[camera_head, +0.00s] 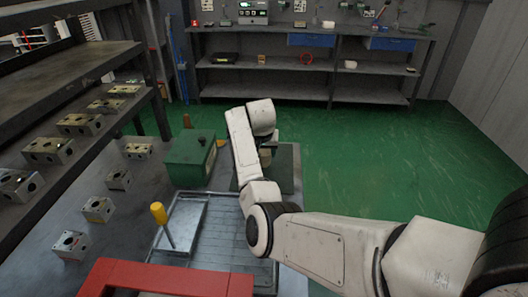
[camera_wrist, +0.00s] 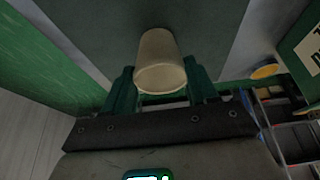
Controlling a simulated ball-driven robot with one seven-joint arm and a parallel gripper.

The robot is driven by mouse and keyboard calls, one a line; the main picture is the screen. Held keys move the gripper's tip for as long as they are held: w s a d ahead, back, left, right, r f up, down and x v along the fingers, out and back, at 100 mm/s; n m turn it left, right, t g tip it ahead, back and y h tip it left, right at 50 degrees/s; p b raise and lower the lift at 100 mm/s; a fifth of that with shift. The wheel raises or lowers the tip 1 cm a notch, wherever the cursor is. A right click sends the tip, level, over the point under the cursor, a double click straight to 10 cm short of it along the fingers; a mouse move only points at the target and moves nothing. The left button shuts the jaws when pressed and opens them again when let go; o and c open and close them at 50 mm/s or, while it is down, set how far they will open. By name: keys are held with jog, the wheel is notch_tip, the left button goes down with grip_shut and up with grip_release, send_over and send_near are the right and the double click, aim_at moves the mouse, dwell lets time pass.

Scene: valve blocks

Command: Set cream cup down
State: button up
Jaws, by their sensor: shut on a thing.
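The cream cup (camera_wrist: 158,62) is between the two green fingers of my gripper (camera_wrist: 160,74) in the wrist view, and the gripper is shut on it. Below the cup is a flat dark grey-green surface (camera_wrist: 95,22). I cannot tell whether the cup touches this surface. In the head view my arm reaches over the table to a dark green mat (camera_head: 286,172) at its far right part. The cup is hidden there behind my arm, and the gripper fingers cannot be made out.
A green box (camera_head: 188,162) stands left of my arm. A metal tray (camera_head: 182,222) and a yellow-handled tool (camera_head: 160,215) are nearer. Several valve blocks (camera_head: 98,209) sit on the table and the left shelf (camera_head: 60,86). A red frame (camera_head: 165,280) is in front.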

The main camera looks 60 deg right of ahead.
jog(key=o, duration=1.1)
jog(key=shift+o, duration=0.2)
jog(key=v, duration=1.2)
jog(key=shift+r, duration=0.2)
